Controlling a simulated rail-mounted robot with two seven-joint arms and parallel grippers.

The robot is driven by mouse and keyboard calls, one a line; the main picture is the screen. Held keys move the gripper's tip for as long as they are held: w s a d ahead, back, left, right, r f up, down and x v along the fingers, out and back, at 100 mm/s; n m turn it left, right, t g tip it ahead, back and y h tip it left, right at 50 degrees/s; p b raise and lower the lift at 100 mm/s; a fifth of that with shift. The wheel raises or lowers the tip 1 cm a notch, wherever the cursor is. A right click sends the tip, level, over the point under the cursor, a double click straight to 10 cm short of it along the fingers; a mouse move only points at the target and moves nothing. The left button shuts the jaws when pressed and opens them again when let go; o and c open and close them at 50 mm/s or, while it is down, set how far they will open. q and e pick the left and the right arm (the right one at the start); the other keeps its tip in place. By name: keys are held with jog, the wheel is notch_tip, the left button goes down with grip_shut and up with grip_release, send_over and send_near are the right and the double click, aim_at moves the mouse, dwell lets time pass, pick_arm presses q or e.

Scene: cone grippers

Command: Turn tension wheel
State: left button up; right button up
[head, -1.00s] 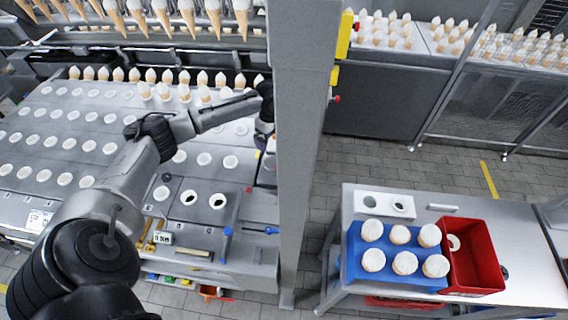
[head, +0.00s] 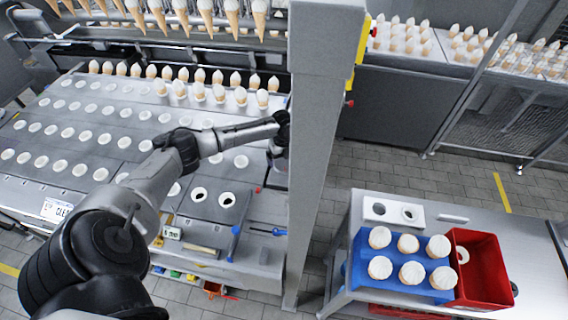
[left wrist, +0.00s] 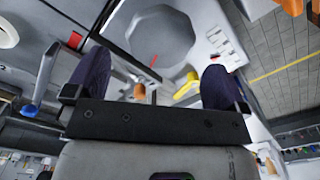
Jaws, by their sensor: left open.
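My left arm reaches to the grey upright post (head: 325,170), and its wrist end (head: 281,135) is at the post's left edge. In the head view the fingertips are hidden or too small to make out. In the left wrist view my left gripper (left wrist: 154,80) is open, with two dark fingers wide apart and nothing held. A small orange knob (left wrist: 140,91) and a yellow part (left wrist: 187,86) show between the fingers, beyond them. I cannot tell for sure which part is the tension wheel. My right gripper is not in view.
Left is a machine table (head: 90,135) with rows of round holes and a row of cones behind. Blue levers (head: 235,243) stand at its front edge. Right is a bench with a blue tray (head: 361,270) of cones and a red bin (head: 484,275). Tiled floor lies between.

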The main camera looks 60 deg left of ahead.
aim_at(284, 164)
pick_arm(q)
jog(key=shift+f, duration=2.05)
jog(key=shift+c, duration=1.4)
jog(key=c, duration=0.5)
jog(key=shift+r, duration=0.1)
